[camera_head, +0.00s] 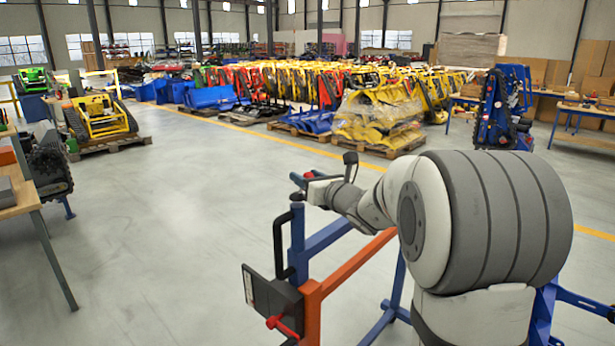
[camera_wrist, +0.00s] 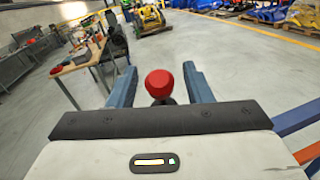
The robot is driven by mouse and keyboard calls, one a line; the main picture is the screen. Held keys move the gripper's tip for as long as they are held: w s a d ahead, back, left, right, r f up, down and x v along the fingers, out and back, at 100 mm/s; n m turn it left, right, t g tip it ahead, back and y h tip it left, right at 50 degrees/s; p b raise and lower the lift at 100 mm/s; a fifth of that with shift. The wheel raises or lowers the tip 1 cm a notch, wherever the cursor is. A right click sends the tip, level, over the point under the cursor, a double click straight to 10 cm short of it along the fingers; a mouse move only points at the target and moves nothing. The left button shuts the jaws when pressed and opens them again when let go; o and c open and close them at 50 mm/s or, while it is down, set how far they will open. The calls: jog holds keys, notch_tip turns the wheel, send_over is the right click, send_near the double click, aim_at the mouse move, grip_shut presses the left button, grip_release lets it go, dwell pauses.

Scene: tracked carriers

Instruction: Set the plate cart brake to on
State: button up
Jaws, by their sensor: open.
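My gripper (camera_head: 302,180) is open at the left end of my arm, above the cart frame. In the wrist view its blue fingers (camera_wrist: 159,72) stand apart on either side of a round red knob (camera_wrist: 159,84) on a dark stem. I see a gap on both sides of the knob. The red knob shows small beside the fingers in the head view (camera_head: 308,174). The plate cart has a blue and orange frame (camera_head: 345,262). A black box (camera_head: 272,298) with a red lever (camera_head: 283,327) is fixed on its left side. I cannot tell the brake's setting.
A black curved bar (camera_head: 279,250) rises at the cart's left, close below my gripper. A workbench (camera_head: 22,195) stands at the far left. Tracked carriers (camera_head: 100,118) and yellow parts (camera_head: 380,115) fill the back. The grey floor between is clear.

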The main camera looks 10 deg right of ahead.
jog(key=shift+c, duration=0.5)
grip_shut()
